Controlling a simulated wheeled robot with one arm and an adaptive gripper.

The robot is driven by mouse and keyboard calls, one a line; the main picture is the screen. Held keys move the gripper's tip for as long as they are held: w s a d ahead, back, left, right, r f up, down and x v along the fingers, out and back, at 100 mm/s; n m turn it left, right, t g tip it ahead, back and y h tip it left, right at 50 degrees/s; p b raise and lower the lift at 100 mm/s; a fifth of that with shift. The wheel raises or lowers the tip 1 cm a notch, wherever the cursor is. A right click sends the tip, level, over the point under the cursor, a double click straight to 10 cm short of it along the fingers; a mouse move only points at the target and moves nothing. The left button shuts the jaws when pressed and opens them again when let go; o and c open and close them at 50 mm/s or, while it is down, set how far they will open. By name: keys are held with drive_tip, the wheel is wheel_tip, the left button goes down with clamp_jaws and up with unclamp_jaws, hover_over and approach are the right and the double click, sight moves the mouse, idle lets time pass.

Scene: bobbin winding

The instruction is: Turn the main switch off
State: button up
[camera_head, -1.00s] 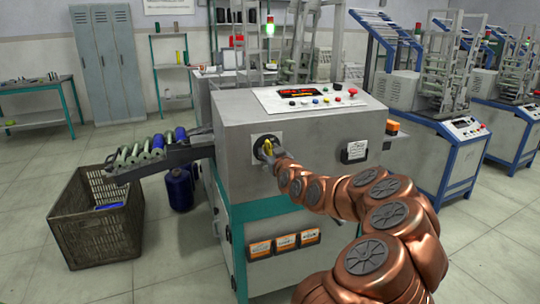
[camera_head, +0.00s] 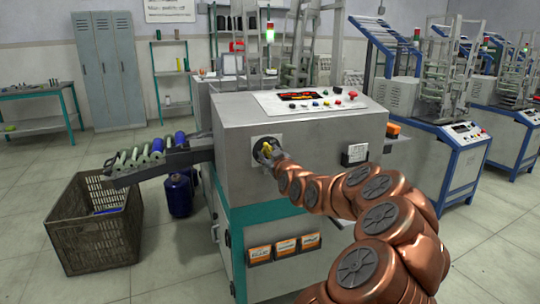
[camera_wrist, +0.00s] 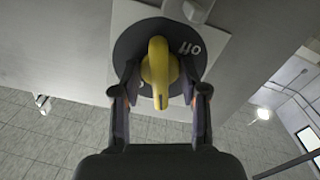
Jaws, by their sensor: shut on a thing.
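The main switch is a yellow rotary knob (camera_head: 267,149) on a dark round plate at the upper left of the machine's front panel. In the wrist view the knob (camera_wrist: 159,70) stands between my two fingers, its long handle roughly upright in the picture, with a dark mark at its lower end. White lettering, seemingly part of "OFF", shows upside down on the dark plate (camera_wrist: 188,48) to the right of the knob. My gripper (camera_head: 271,156) is shut on the knob, a finger on each side; it also shows in the wrist view (camera_wrist: 160,90).
The machine's sloped top panel (camera_head: 310,101) carries buttons and a lit red display. A chute (camera_head: 150,167) with bobbins juts out left above a brown crate (camera_head: 95,240). A blue spool (camera_head: 179,195) stands on the floor. Blue-framed machines (camera_head: 440,130) stand at the right.

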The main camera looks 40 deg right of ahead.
drive_tip(key=shift+f+n+b, duration=0.15)
drive_tip(key=shift+n+b, duration=2.35)
drive_tip(key=shift+b, duration=0.7)
drive_tip(key=shift+r+n+b, duration=0.2)
drive_tip(key=shift+n+b, duration=0.75)
drive_tip(key=shift+n, duration=0.35)
drive_tip(key=shift+f+b, duration=0.1)
drive_tip(key=shift+b, duration=0.2)
drive_tip(key=shift+n+b, duration=1.15)
drive_tip(key=shift+n, duration=0.65)
drive_tip(key=o, duration=1.8)
drive_tip(key=shift+c, duration=0.2)
